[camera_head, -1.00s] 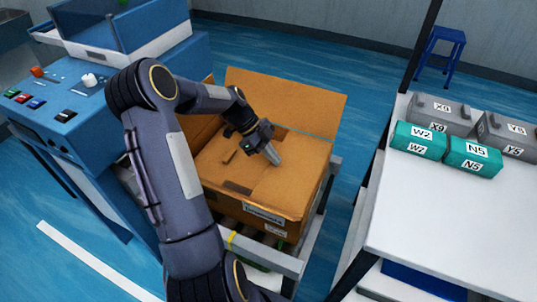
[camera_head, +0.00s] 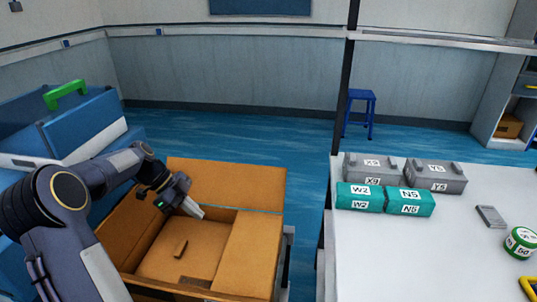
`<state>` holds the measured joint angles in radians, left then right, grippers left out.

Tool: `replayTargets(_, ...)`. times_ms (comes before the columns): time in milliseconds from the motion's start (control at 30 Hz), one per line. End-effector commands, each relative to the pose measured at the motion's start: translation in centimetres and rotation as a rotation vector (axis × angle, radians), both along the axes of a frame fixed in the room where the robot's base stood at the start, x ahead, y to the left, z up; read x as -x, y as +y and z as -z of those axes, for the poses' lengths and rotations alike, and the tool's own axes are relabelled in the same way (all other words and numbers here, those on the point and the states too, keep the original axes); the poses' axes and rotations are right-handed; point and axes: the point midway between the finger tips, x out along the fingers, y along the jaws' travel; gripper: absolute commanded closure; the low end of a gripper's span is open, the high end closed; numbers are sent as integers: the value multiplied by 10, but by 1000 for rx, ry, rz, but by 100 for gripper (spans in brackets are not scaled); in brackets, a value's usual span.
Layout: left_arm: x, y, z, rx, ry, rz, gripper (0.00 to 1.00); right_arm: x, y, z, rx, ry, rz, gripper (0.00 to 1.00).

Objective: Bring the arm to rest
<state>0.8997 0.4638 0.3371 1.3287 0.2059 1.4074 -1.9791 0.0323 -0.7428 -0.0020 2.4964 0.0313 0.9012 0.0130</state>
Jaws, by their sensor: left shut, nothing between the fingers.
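My left arm (camera_head: 62,222) comes in from the left and reaches over an open cardboard box (camera_head: 262,250). My left gripper (camera_head: 198,212) is shut and empty, above the box's far part and pointing down and to the right. A small brown piece (camera_head: 181,248) shows on the box's inner floor, apart from the gripper. My right gripper is out of view.
A white table (camera_head: 400,250) at the right holds grey boxes (camera_head: 436,175), teal boxes (camera_head: 410,201) and a green round item (camera_head: 520,242). A blue stool (camera_head: 360,112) stands behind.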

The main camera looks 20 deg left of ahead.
Motion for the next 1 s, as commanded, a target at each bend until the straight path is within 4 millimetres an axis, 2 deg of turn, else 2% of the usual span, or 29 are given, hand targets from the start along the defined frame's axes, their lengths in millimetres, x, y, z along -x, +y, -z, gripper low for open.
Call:
replayTargets(167,1,-5,-5,-7,10,-9,100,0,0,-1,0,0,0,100)
replayTargets(267,6,-25,-26,-38,60,-62,100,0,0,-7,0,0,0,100)
replayTargets(333,16,-50,-48,-75,118,-142,100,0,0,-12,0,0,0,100)
replayTargets(467,53,-103,-89,-139,223,-384,100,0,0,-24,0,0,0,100)
replayTargets(500,68,-118,-99,-147,247,-472,100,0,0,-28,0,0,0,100)
replayTargets(600,106,-150,-115,-132,291,-698,100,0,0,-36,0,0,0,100)
replayTargets(700,144,-176,-120,-67,323,-913,100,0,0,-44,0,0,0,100)
replayTargets(800,176,-195,-115,28,354,-1084,100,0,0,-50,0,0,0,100)
replayTargets(900,197,-208,-107,120,388,-1201,100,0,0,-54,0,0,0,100)
replayTargets(1000,208,-216,-101,182,415,-1270,100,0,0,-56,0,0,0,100)
